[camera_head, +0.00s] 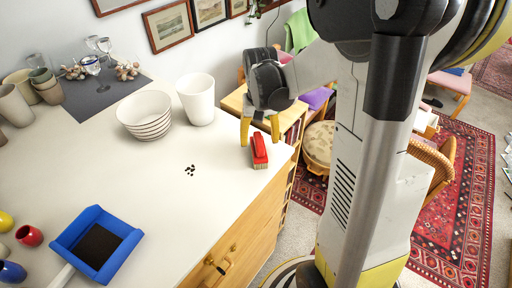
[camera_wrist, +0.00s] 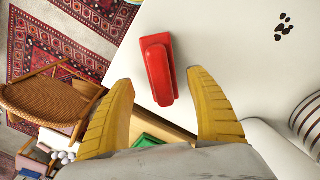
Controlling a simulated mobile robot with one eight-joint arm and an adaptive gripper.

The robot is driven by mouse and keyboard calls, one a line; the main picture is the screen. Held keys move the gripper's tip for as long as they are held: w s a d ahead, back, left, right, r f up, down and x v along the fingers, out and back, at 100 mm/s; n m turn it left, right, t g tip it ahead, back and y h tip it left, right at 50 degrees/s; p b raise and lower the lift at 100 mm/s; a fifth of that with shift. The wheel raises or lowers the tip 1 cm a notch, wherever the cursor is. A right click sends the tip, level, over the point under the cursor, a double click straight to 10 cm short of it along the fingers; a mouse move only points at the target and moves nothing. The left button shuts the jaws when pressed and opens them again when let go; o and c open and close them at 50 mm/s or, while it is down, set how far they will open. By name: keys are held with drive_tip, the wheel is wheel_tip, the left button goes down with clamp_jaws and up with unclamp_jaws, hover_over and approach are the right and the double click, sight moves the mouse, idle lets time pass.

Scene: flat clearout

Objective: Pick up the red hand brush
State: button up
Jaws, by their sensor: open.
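The red hand brush (camera_head: 259,150) lies on the white countertop (camera_head: 215,214) near its right edge in the head view. In the wrist view the red brush (camera_wrist: 160,70) lies just beyond my fingertips, roughly between their lines. My gripper (camera_head: 260,131) has yellow fingers and is open and empty. It hangs by the far end of the brush in the head view. In the wrist view the two yellow fingers of my gripper (camera_wrist: 162,82) are spread wide apart, with nothing between them.
Small dark bits (camera_head: 190,170) lie left of the brush. A striped bowl (camera_head: 146,116) and a white cup (camera_head: 197,98) stand behind. A blue dustpan (camera_head: 72,239) lies at the front left. The counter edge is close right of the brush.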

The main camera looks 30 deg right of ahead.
drive_tip(key=f, duration=0.5)
drive_tip(key=shift+s+a+b, duration=0.15)
drive_tip(key=shift+a+b, duration=0.05)
drive_tip(key=shift+b, duration=0.1)
drive_tip(key=c, duration=1.4)
wheel_tip(320, 180, up, 4)
drive_tip(key=shift+s+r+p, duration=0.1)
drive_tip(key=shift+r+p, duration=0.15)
drive_tip(key=shift+p, duration=0.15)
drive_tip(key=s+d+r, duration=0.4)
drive_tip(key=s+d, duration=0.1)
drive_tip(key=s+d+r+p, duration=0.1)
drive_tip(key=s+d+r, duration=0.1)
drive_tip(key=s+d, duration=0.1)
drive_tip(key=shift+s+r, duration=0.2)
drive_tip(key=shift+r, duration=0.05)
